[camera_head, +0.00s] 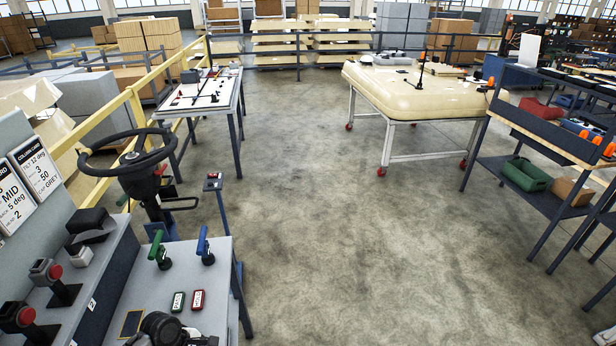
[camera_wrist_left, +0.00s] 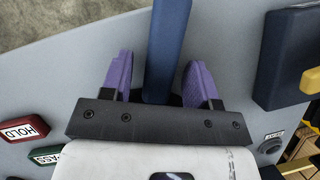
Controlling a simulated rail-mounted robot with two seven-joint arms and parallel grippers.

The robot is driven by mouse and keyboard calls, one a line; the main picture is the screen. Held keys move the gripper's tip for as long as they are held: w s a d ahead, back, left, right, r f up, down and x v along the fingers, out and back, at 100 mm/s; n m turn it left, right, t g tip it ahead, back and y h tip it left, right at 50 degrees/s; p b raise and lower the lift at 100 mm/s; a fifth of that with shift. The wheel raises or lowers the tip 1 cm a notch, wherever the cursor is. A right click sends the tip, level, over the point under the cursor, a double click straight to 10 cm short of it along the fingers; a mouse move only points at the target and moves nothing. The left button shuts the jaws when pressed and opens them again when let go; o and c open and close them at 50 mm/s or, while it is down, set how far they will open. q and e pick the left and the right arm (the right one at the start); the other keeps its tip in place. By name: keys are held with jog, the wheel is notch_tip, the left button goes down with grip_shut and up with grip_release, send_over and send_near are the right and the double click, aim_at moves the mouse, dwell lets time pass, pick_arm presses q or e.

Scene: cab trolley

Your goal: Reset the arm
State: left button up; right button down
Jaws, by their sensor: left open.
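In the left wrist view, my left gripper (camera_wrist_left: 162,88) is open, with two purple fingers apart. A dark blue bar (camera_wrist_left: 167,45) runs between the fingers from the top edge; I cannot tell whether they touch it or how far below them it lies. A grey panel (camera_wrist_left: 75,75) is behind. In the head view, no gripper can be made out. A blue-handled lever (camera_head: 203,242) and a green-handled lever (camera_head: 158,246) stand on a grey console (camera_head: 215,270) at lower left.
A red HOLD label (camera_wrist_left: 22,130) and green label (camera_wrist_left: 48,155) lie near the left gripper; a dark blue block (camera_wrist_left: 285,55) is right. A steering wheel (camera_head: 127,142), white-topped table (camera_head: 205,90), cream panel on a wheeled stand (camera_head: 430,98) and right-hand rack (camera_head: 540,135) surround clear floor.

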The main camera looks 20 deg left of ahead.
pick_arm(q)
jog(key=r, duration=0.2)
jog(key=r+p, duration=0.1)
jog(key=r, duration=0.2)
jog(key=shift+w+d+r, duration=0.1)
jog(key=shift+d+r, duration=0.2)
jog(key=shift+d, duration=0.05)
jog(key=d+r+p, duration=0.3)
jog(key=d+r, duration=0.4)
jog(key=d, duration=0.4)
jog(key=d+r+m+g+p, duration=0.1)
jog(key=d+r+m+p, duration=0.2)
jog(key=r+p, duration=0.7)
jog(key=s+d+r+m+g+p, duration=0.1)
jog(key=d+r+m+g+p, duration=0.1)
jog(key=r+p, duration=0.9)
jog(key=shift+d+r+m+y+p, duration=0.3)
jog(key=shift+d+r+m+y, duration=0.15)
jog(key=shift+r+m, duration=0.65)
